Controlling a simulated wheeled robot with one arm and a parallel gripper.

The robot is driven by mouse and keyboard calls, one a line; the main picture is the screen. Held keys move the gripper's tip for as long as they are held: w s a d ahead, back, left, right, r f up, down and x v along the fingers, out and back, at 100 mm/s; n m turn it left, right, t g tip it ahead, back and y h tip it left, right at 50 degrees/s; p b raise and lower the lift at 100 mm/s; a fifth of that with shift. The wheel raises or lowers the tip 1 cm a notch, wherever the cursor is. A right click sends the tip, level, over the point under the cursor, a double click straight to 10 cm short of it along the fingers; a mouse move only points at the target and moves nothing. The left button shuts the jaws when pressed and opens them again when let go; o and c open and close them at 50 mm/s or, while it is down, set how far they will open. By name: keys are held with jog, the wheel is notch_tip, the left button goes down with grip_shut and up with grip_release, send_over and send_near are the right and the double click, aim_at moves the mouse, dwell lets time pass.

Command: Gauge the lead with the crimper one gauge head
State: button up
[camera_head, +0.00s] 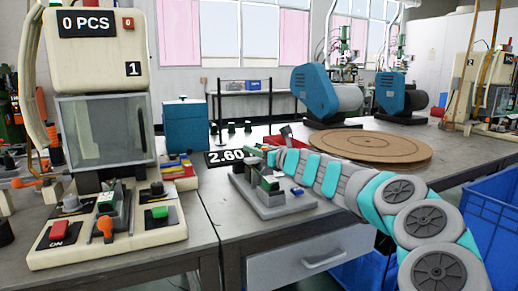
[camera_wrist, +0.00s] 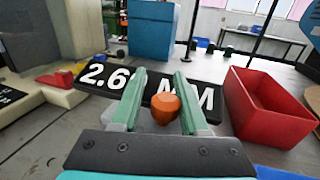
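The gauge's black display (camera_head: 225,156) reads 2.60 in the head view. In the wrist view the same display (camera_wrist: 120,88) stands just beyond my fingers, which partly cover it. A grey fixture (camera_head: 275,208) with small green parts is below my gripper in the head view. My gripper (camera_wrist: 160,90) has its two green fingers apart. A rounded orange piece (camera_wrist: 165,107) shows between them, closer to the right finger. I cannot tell whether the fingers grip it. No lead can be made out clearly.
Crimper one (camera_head: 105,95), marked 1 and 0 PCS, stands at the left. A red bin (camera_wrist: 265,108) is right of my fingers in the wrist view. A round brown board (camera_head: 375,146) and blue machines (camera_head: 315,92) are behind my arm.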

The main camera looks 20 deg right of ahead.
jog(key=o, duration=0.3)
jog(key=shift+v, duration=3.85)
